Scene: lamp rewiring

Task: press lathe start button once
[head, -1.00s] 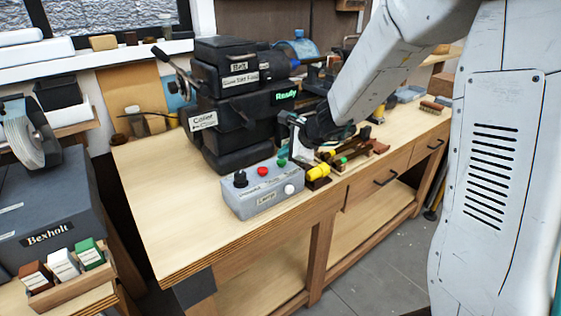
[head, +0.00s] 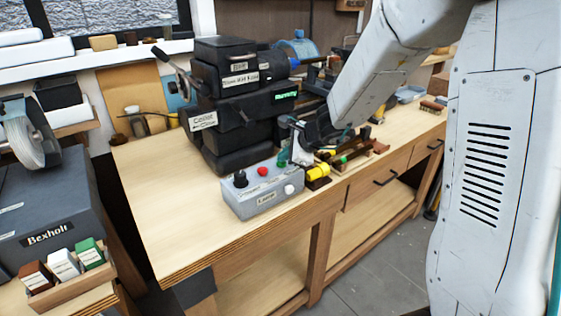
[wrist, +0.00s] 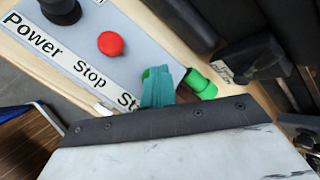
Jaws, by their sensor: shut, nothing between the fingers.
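The grey control box (head: 262,200) sits on the bench in front of the black lathe. In the wrist view its label (wrist: 75,58) reads Power, Stop and a partly covered word starting with "St". The red stop button (wrist: 110,43) is in plain view. My gripper (wrist: 160,88), with teal fingertips, is shut and empty, and it also shows in the head view (head: 283,158). Its tips are over the start button (wrist: 147,73), of which only a bright green edge shows. They look to be on it. The black lathe (head: 245,110) has a lit green display (head: 285,97).
A black knob (head: 240,179) and a white knob (head: 290,189) are on the box. A green cylinder (wrist: 200,83) is beside my fingertips. A yellow part (head: 318,172) and several tools lie right of the box. The bench's left front (head: 175,215) is clear.

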